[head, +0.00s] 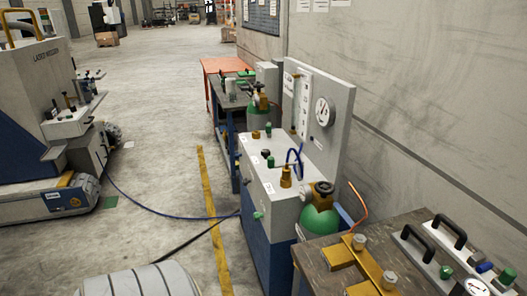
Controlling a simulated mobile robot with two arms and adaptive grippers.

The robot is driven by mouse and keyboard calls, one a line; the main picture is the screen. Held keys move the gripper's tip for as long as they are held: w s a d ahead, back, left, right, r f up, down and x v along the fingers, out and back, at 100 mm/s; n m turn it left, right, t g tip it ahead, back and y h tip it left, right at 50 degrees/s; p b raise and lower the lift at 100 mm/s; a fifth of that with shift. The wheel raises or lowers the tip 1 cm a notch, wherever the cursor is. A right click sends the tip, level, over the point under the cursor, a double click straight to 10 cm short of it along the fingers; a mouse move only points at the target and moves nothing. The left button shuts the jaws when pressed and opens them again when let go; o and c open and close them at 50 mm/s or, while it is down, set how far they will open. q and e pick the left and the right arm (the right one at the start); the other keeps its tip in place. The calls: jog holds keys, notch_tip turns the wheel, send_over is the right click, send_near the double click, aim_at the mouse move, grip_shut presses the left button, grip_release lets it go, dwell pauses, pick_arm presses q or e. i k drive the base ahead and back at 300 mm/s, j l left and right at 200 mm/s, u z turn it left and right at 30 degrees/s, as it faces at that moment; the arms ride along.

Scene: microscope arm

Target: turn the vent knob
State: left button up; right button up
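Neither of my grippers shows in the head view. A grey and blue cabinet (264,219) stands against the wall right of centre, with a tall grey back panel. Small knobs stand on its sloped top: a green knob (270,161), a black knob (266,152) and a brass fitting (286,177). A round gauge (324,112) is on the back panel. I cannot tell which knob is the vent knob, as the labels are too small to read.
A green gas cylinder (320,219) stands right of the cabinet. A bench (325,259) with brass clamps and a handled panel fills the lower right. A laser welder (45,95) stands left, with a blue hose (165,214) running over the floor. The floor between is mostly clear.

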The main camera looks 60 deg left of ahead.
aim_at(256, 216)
jog(key=u, duration=1.6)
